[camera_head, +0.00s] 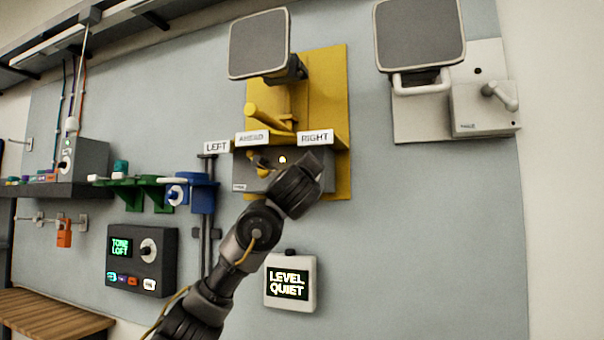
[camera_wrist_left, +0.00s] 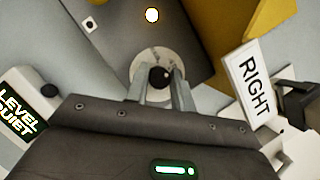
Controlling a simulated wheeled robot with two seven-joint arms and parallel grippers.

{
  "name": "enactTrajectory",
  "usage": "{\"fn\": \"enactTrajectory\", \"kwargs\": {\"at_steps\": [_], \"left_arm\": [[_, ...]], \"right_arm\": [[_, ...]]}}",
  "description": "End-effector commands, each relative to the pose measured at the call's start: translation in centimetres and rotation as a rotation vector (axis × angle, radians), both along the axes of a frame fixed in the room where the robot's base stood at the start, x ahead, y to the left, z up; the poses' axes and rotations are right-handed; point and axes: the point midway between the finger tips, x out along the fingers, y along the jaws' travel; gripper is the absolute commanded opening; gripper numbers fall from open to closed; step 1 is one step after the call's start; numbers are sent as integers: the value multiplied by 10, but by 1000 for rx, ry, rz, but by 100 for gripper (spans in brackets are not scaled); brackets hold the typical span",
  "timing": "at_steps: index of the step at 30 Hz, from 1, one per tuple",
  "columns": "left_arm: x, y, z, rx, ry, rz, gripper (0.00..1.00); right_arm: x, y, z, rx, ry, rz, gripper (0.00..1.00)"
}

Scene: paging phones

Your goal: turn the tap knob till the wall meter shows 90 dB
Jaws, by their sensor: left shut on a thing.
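The tap knob (camera_wrist_left: 160,76) is a dark round knob on a pale disc on the dark box (camera_wrist_left: 125,45) of the yellow wall unit. My left gripper (camera_wrist_left: 158,86) is shut on it, one finger on each side. In the head view my left gripper (camera_head: 312,168) is at the right end of that box, below the RIGHT label (camera_head: 315,138), and hides the knob. My right gripper is out of view.
A lit lamp (camera_head: 282,160) is on the dark box. The yellow unit (camera_head: 335,95) carries a screen-like panel (camera_head: 258,43) above. A white unit (camera_head: 485,105) is at right. The TONE LOFT box (camera_head: 141,260) hangs at left. Bare wall surrounds the meter.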

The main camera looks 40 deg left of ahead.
Motion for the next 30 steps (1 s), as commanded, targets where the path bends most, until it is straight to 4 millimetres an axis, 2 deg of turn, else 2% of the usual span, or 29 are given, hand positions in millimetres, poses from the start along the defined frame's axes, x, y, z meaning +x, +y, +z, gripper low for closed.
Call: {"fn": "enactTrajectory", "kwargs": {"at_steps": [4,5,9,20,23,30], "left_arm": [[0,0,0,1,1,0,2],[0,0,0,1,1,0,27],[0,0,0,1,1,0,45],[-3,-3,-2,2,0,-2,46],[-12,-11,-7,2,-2,-5,46],[-50,-37,-22,2,-2,-6,46]], "right_arm": [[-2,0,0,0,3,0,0],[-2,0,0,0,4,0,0],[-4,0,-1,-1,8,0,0],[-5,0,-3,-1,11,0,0],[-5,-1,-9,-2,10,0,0],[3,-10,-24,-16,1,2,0]]}}
